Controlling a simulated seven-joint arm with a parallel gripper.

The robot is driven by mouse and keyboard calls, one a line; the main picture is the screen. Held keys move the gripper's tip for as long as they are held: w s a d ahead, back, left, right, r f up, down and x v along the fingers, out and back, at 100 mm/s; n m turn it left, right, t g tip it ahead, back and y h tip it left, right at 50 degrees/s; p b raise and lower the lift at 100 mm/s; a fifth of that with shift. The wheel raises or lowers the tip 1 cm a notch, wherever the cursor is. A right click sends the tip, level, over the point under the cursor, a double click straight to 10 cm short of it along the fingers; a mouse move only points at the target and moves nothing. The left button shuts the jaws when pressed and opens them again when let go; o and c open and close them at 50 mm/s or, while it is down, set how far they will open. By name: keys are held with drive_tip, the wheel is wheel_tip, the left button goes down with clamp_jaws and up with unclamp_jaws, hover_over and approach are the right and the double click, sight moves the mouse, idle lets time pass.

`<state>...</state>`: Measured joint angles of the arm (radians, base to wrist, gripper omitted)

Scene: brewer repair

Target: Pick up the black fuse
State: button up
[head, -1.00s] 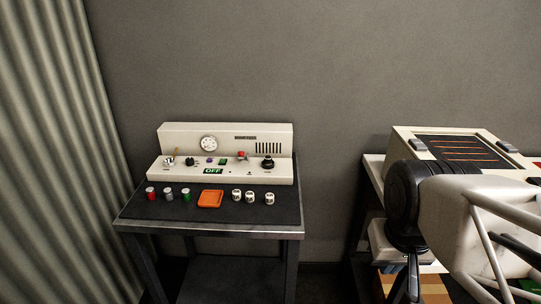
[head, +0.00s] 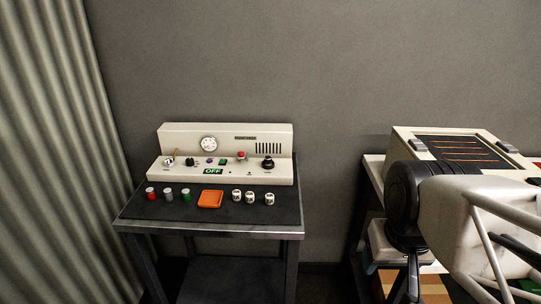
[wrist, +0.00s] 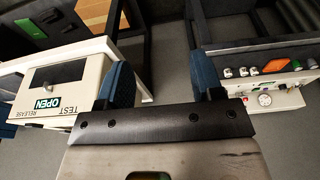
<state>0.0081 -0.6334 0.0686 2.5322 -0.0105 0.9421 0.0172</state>
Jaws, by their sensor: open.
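I cannot make out a black fuse in either view. On the dark bench top (head: 225,217) in the head view stand a red fuse (head: 151,195), a grey fuse (head: 168,195) and a green fuse (head: 186,195). Right of an orange tray (head: 210,199) stand three whitish fuses (head: 250,197) with dark marks. Some fuses (wrist: 228,72) also show small in the wrist view, at the right. My gripper (wrist: 163,82) is open, its two blue fingers wide apart with nothing between them. It is well away from the bench fuses, over the gap beside that bench.
A cream console (head: 225,171) reading OFF stands behind the fuses. A second table at the right bears a cream machine (head: 460,145) with a dark slotted top. In the wrist view a cream box (wrist: 62,90) marked TEST, RELEASE and OPEN lies left of my fingers. Grey floor shows between.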

drive_tip(key=w+a+r+n, duration=0.2)
drive_tip(key=w+a, duration=0.1)
drive_tip(key=w, duration=0.7)
drive_tip(key=w+a+r+n+g, duration=0.1)
drive_tip(key=w+a+r+n, duration=0.15)
drive_tip(key=w, duration=0.75)
drive_tip(key=w+a+r+n, duration=0.1)
drive_tip(key=w+a+n, duration=0.15)
drive_tip(key=w, duration=0.75)
drive_tip(key=w+a+f+n, duration=0.2)
drive_tip(key=w+a+f, duration=0.2)
drive_tip(key=w, duration=0.5)
drive_tip(key=w+a+f+n+g, duration=0.1)
drive_tip(key=w+a+f+n, duration=0.2)
drive_tip(key=w, duration=0.6)
drive_tip(key=w+a+f+n, duration=0.3)
drive_tip(key=w+a+f, duration=0.2)
drive_tip(key=w+a, duration=0.2)
drive_tip(key=shift+w+a+g, duration=0.2)
drive_tip(key=shift+w+g, duration=0.1)
drive_tip(key=shift+w, duration=1.05)
drive_tip(key=shift+w+a+f, duration=0.25)
drive_tip(key=shift+w+f, duration=0.05)
